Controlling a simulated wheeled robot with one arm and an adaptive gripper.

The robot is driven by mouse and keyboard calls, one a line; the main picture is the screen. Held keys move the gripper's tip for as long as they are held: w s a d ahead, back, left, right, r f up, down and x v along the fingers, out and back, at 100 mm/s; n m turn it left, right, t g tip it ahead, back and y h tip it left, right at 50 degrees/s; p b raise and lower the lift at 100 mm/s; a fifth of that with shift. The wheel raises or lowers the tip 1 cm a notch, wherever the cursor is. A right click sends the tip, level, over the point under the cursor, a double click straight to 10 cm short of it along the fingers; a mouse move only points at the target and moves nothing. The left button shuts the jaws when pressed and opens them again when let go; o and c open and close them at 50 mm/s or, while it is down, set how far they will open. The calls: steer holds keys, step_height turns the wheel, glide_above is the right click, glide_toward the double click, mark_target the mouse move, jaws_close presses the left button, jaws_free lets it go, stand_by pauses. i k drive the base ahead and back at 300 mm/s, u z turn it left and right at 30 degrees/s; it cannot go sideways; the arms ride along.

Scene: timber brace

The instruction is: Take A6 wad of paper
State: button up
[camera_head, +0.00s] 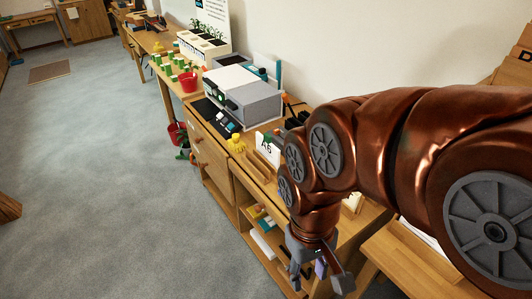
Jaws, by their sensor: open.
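A white piece marked "A6" (266,144) stands upright on the wooden desk, left of my arm. I cannot tell whether it is the wad of paper itself or a label, and part of it is hidden behind my arm. My gripper (318,279) hangs low at the bottom, right of centre, in front of the desk's open shelf. Its fingers are spread and I see nothing held. A small purple thing (320,268) shows between the fingers; I cannot tell what it is.
A grey and white machine (242,95) stands on the desk with a small yellow figure (237,144) in front. Open shelves hold white items (263,244). Carpeted floor (110,190) at left is clear.

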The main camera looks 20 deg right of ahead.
mark_target(264, 145)
steer(key=k, duration=1.2)
steer(key=u, duration=0.65)
steer(key=i, duration=0.5)
steer(key=u, duration=0.75)
steer(key=i, duration=0.65)
steer(key=z, duration=0.55)
steer(key=i, duration=0.65)
steer(key=z, duration=0.95)
steer(key=i, duration=0.65)
steer(key=z, duration=0.05)
